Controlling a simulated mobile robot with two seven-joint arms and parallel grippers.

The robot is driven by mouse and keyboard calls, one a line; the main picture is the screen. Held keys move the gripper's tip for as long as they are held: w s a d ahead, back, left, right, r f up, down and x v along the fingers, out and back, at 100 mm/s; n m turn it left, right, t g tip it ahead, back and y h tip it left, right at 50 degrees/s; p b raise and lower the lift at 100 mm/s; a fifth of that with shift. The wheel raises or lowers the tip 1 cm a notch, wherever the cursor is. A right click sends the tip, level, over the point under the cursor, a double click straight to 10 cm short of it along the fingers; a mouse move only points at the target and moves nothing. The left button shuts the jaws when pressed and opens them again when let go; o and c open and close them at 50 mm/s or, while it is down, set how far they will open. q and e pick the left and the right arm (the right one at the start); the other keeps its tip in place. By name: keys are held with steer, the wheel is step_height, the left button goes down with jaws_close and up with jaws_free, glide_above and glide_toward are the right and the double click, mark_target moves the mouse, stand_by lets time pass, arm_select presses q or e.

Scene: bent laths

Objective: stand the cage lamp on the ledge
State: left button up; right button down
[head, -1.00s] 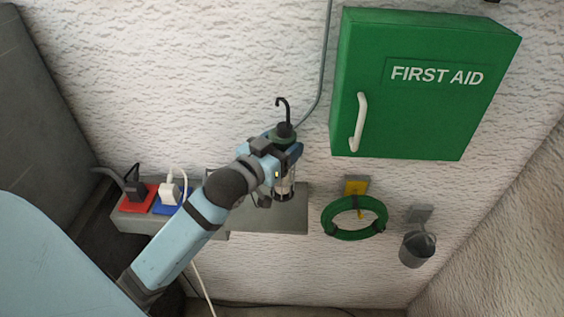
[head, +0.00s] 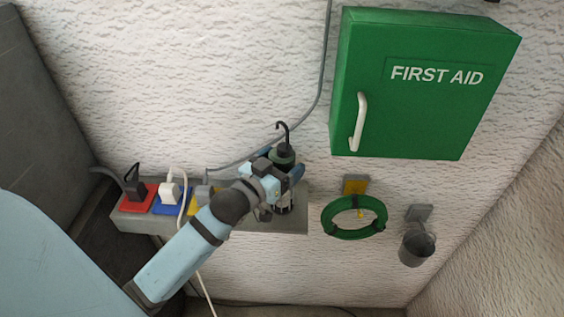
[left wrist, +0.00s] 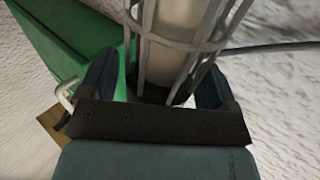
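The cage lamp (head: 283,155) has a black hook on top, a dark green upper part and a wire cage around a pale tube. It is upright over the right part of the grey ledge (head: 296,222). I cannot tell whether its foot touches the ledge. My left gripper (head: 282,181) is shut on the lamp and partly hides it in the head view. In the left wrist view, the lamp's cage (left wrist: 178,45) runs up between the fingers of my left gripper (left wrist: 160,90). My right gripper is in neither view.
On the ledge's left part are a red plate (head: 149,203) with a black plug, a blue plate (head: 158,209) with a white plug, and a yellow plate (head: 193,208). A green first aid box (head: 420,110), green ring (head: 328,222) and grey cup (head: 415,248) hang right.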

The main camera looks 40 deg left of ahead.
arm_select(q)
steer(key=shift+r, duration=0.2)
steer(key=shift+s+f, duration=0.15)
steer(key=shift+s, duration=0.15)
steer(key=s+a+b, duration=0.1)
steer(key=s+b, duration=0.1)
steer(key=s, duration=0.9)
steer(key=shift+s, duration=0.15)
